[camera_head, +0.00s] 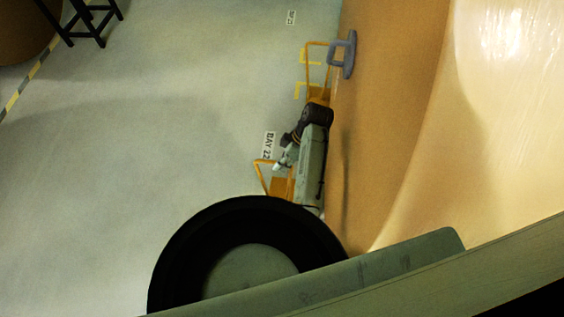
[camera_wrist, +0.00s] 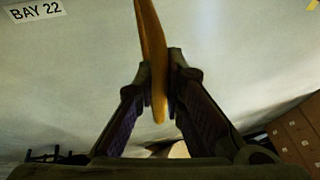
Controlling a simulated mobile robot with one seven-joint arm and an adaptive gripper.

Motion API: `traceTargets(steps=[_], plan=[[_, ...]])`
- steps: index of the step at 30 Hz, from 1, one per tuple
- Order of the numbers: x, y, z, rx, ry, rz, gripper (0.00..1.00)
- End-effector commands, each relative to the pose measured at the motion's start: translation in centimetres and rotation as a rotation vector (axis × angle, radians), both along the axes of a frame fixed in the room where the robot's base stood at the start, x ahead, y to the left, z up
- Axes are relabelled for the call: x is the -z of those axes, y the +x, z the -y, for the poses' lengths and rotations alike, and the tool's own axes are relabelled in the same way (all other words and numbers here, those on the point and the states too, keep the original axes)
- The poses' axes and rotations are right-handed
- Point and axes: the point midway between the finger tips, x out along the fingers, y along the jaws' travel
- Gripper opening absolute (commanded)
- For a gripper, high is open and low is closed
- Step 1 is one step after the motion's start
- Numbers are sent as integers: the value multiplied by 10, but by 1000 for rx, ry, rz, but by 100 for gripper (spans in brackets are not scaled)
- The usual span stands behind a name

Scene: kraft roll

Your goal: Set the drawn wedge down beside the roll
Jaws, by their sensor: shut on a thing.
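The big brown roll (camera_head: 385,130) fills the right of the head view. One orange wedge (camera_head: 279,186) with a thin handle frame is by my gripper (camera_head: 281,163), left of the roll and partly hidden by my arm. In the wrist view my gripper (camera_wrist: 162,85) is shut on an orange bar (camera_wrist: 152,50), which looks like this wedge's handle. I cannot tell whether the wedge touches the floor. A second orange wedge (camera_head: 318,95) with an upright handle frame stands at the roll's edge, further up the picture.
Yellow corner marks (camera_head: 301,90) lie on the floor by the second wedge. A grey bracket-like thing (camera_head: 348,55) is against the roll. A BAY 22 label (camera_head: 268,146) lies on the floor. A black stand (camera_head: 95,22) is at top left. The floor left of the roll is clear.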

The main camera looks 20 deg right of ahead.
Motion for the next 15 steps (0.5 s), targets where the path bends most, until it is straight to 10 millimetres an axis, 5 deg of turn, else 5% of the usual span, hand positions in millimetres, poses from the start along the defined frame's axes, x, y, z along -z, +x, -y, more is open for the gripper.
traceTargets(steps=[3, 4, 15], plan=[[1, 1, 0, 0, -1, 2, 0], [0, 1, 1, 0, -1, 2, 11], [1, 0, 0, 0, 0, 1, 34]])
